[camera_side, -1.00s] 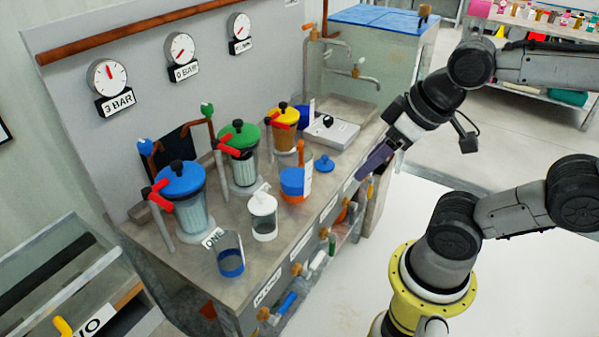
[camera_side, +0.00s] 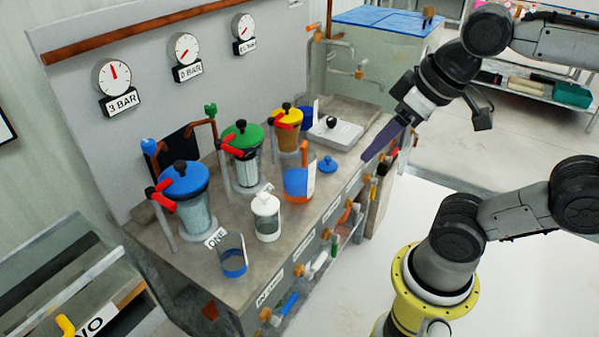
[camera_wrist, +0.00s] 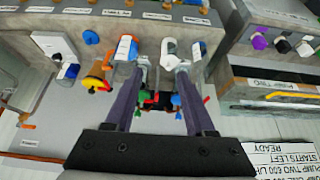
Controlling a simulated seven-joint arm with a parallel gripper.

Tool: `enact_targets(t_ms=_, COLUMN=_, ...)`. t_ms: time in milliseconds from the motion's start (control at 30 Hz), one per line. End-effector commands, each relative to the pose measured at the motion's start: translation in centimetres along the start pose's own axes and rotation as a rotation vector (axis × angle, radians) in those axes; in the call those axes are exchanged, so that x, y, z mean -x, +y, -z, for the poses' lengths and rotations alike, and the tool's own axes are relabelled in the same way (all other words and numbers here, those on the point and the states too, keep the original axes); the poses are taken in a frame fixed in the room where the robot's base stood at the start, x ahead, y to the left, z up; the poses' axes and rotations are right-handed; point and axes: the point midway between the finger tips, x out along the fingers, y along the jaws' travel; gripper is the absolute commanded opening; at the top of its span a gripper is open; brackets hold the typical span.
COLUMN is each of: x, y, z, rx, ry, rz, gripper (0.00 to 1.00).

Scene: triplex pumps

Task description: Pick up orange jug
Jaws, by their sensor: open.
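The orange jug (camera_side: 297,190) is a clear jug with orange at its bottom, blue and white on its side and an orange upright piece at its rim. It stands upright on the bench near the front edge. In the wrist view a jug with a blue and white side and some orange (camera_wrist: 125,48) shows left of my fingertips. My gripper (camera_side: 366,157) has long purple fingers.
A white-lidded jar (camera_side: 266,222) and a clear jug with blue at its bottom (camera_side: 232,260) stand left of the jug. Pumps with blue (camera_side: 184,180), green (camera_side: 242,135) and yellow (camera_side: 287,117) lids stand behind. A blue lid (camera_side: 327,164) lies to the right.

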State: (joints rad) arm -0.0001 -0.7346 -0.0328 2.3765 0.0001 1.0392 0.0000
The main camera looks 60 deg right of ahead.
Motion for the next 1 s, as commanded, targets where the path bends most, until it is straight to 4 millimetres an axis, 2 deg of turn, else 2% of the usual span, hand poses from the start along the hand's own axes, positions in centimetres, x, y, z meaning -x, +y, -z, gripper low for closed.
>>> enact_targets(t_ms=33, x=1.3, y=0.0, z=0.8, rx=-0.004, ry=0.003, rz=0.001, gripper=0.55)
enact_targets(t_ms=100, x=-0.3, y=-0.9, z=0.3, rx=-0.140, ry=-0.072, rz=0.057, gripper=0.55)
enact_targets(t_ms=200, x=-1.5, y=-2.1, z=0.5, rx=-0.322, ry=-0.149, rz=0.135, gripper=0.55)
enact_targets(t_ms=367, x=-3.2, y=-3.8, z=1.9, rx=-0.675, ry=-0.270, rz=0.281, gripper=0.55)
enact_targets(t_ms=467, x=-4.4, y=-4.4, z=4.0, rx=-0.960, ry=-0.346, rz=0.402, gripper=0.55)
enact_targets(t_ms=567, x=-5.5, y=-3.9, z=7.1, rx=-1.279, ry=-0.406, rz=0.546, gripper=0.55)
enact_targets(t_ms=667, x=-6.4, y=-1.8, z=10.6, rx=-1.599, ry=-0.441, rz=0.709, gripper=0.55)
enact_targets(t_ms=767, x=-7.2, y=2.0, z=13.9, rx=-1.898, ry=-0.443, rz=0.887, gripper=0.55)
enact_targets(t_ms=800, x=-7.4, y=3.8, z=14.9, rx=-2.003, ry=-0.434, rz=0.958, gripper=0.55)
enact_targets(t_ms=900, x=-7.9, y=8.3, z=16.7, rx=-2.223, ry=-0.401, rz=1.126, gripper=0.55)
enact_targets(t_ms=1000, x=-8.2, y=12.9, z=17.5, rx=-2.401, ry=-0.350, rz=1.285, gripper=0.55)
